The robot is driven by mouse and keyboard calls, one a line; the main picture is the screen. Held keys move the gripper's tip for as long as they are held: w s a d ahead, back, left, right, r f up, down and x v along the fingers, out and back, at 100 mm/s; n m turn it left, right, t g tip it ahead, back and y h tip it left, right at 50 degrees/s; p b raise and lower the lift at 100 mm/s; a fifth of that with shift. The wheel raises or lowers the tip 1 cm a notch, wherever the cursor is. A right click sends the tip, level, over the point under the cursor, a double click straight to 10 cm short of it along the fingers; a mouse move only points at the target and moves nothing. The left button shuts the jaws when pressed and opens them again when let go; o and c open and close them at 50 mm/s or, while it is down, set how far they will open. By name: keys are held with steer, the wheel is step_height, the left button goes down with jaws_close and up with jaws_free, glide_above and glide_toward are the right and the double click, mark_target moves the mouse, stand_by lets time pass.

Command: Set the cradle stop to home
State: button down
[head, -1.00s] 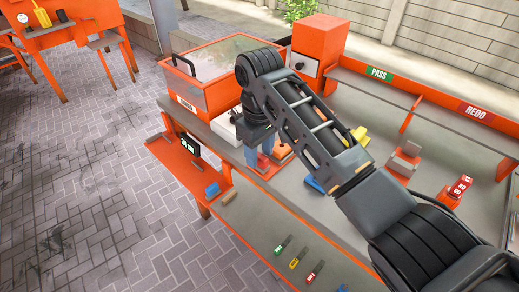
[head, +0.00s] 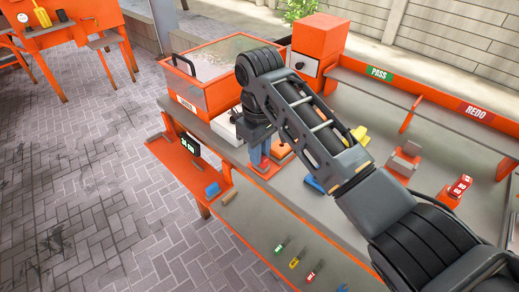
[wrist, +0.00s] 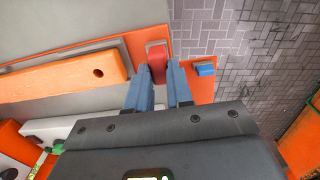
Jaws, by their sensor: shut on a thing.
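In the wrist view a small red block (wrist: 157,66) with a grey cap stands on an orange plate at the bench edge, apparently the cradle stop. My gripper (wrist: 160,84) has its two blue-grey fingers on either side of this red block and is shut on it. In the head view my gripper (head: 260,160) points down at the orange plate (head: 265,171) on the near-left bench edge. My fingers hide the red block there. I cannot read any home mark.
An orange bar (wrist: 60,80) with a hole lies left of my fingers. A blue block (wrist: 205,69) sits on an orange ledge at right. An orange bin (head: 220,75) stands behind. Several coloured tags lie on the front bench.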

steer(key=shift+w, duration=0.1)
steer(key=w+d, duration=0.2)
steer(key=w, duration=0.1)
steer(key=shift+d, duration=0.2)
steer(key=c, duration=1)
jaws_free()
steer(key=shift+r, duration=0.1)
step_height(320, 180, up, 8)
steer(key=b, duration=0.1)
steer(key=shift+f, duration=0.2)
